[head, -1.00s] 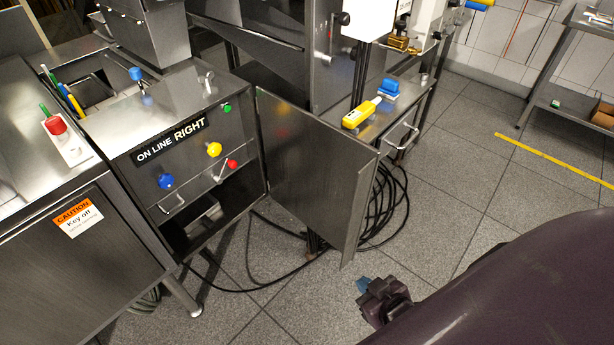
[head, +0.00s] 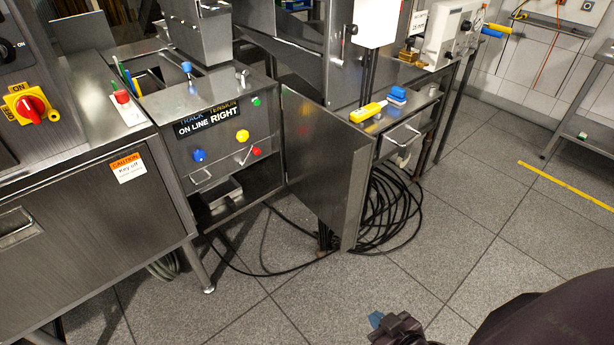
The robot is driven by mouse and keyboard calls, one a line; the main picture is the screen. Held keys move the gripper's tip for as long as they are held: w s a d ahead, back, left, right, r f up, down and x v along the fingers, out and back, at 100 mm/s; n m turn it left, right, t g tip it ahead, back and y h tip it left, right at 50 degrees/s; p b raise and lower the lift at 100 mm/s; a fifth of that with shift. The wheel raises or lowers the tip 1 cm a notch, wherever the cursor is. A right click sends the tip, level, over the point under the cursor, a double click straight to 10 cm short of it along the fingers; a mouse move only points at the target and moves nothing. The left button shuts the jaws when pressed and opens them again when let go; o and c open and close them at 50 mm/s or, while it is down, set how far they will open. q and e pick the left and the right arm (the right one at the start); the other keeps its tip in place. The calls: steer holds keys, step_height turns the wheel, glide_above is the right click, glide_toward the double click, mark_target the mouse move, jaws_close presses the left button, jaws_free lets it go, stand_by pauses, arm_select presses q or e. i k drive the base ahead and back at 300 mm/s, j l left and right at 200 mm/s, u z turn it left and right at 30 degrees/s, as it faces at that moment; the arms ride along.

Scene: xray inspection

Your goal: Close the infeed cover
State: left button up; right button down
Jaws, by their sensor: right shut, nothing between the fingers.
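A flat metal panel (head: 322,163), which I take to be the infeed cover, stands swung open. It is upright and juts out toward me from the right side of the cabinet front (head: 212,146) labelled "ON LINE RIGHT". My right gripper (head: 377,320) is at the bottom edge, over the floor, in front of the panel and apart from it. It is shut and empty, with bluish fingertips. The lower part of it is cut off by the picture edge. My left gripper is not in view.
A coil of black cable (head: 392,212) lies on the floor behind the panel. A bench with a yellow tool (head: 368,112) and a drawer handle (head: 402,133) stands behind it. A grey cabinet (head: 95,235) is at left. The floor in front and at right is clear.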

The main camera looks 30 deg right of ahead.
mark_target(329, 159)
steer(key=l+u, duration=0.2)
steer(key=u, duration=0.8)
steer(key=l, duration=0.85)
steer(key=k+l, duration=0.15)
steer(key=l, duration=1.55)
steer(key=k+l, duration=0.15)
steer(key=l, duration=1)
steer(key=k+u, duration=0.1)
steer(key=k, duration=0.1)
